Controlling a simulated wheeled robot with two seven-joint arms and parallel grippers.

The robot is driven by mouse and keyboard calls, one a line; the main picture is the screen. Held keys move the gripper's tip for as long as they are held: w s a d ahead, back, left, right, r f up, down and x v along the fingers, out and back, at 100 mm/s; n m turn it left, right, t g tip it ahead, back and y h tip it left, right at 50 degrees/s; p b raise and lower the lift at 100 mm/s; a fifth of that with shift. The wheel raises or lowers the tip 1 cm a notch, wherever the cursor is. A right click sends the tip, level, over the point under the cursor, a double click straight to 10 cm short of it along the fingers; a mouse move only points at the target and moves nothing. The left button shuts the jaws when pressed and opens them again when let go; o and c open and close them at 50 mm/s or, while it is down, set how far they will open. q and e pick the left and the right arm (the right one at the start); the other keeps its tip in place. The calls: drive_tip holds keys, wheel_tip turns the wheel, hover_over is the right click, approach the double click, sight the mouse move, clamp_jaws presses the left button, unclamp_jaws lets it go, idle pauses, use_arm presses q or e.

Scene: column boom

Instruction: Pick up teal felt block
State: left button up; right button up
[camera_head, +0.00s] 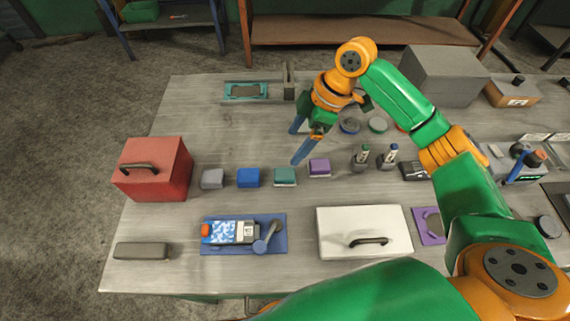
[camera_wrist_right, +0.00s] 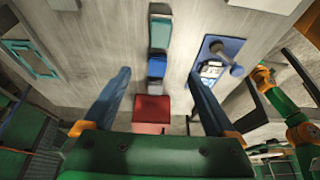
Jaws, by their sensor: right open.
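The teal felt block (camera_head: 285,175) sits on the grey table between a blue block (camera_head: 248,177) and a purple block (camera_head: 319,167). In the right wrist view the teal block (camera_wrist_right: 160,32) lies beyond the fingertips, at the far end of a row with the blue block (camera_wrist_right: 156,66). My right gripper (camera_head: 295,146) is open and empty, with blue fingers, above the table just behind the teal block in the head view. My left gripper is not in view.
A grey block (camera_head: 212,179) and a red box with a handle (camera_head: 152,168) continue the row leftward. In front are a blue tray (camera_head: 275,243) holding a device and a white lidded box (camera_head: 364,227). Small bottles (camera_head: 362,158) stand right of the purple block.

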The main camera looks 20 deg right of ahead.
drive_tip(key=b, duration=0.5)
hover_over(286, 173)
drive_tip(key=d, duration=0.2)
drive_tip(key=f, duration=0.4)
drive_tip(key=s+f, duration=0.1)
drive_tip(key=f, duration=0.1)
drive_tip(key=shift+f, duration=0.25)
drive_tip(key=shift+w+a+f, duration=0.1)
drive_tip(key=shift+w+f, duration=0.05)
drive_tip(key=shift+f, duration=0.15)
drive_tip(key=x, duration=0.2)
drive_tip(key=p+x, duration=0.1)
drive_tip(key=x, duration=0.3)
drive_tip(key=shift+d+f, duration=0.15)
drive_tip(key=shift+d, duration=0.15)
clamp_jaws()
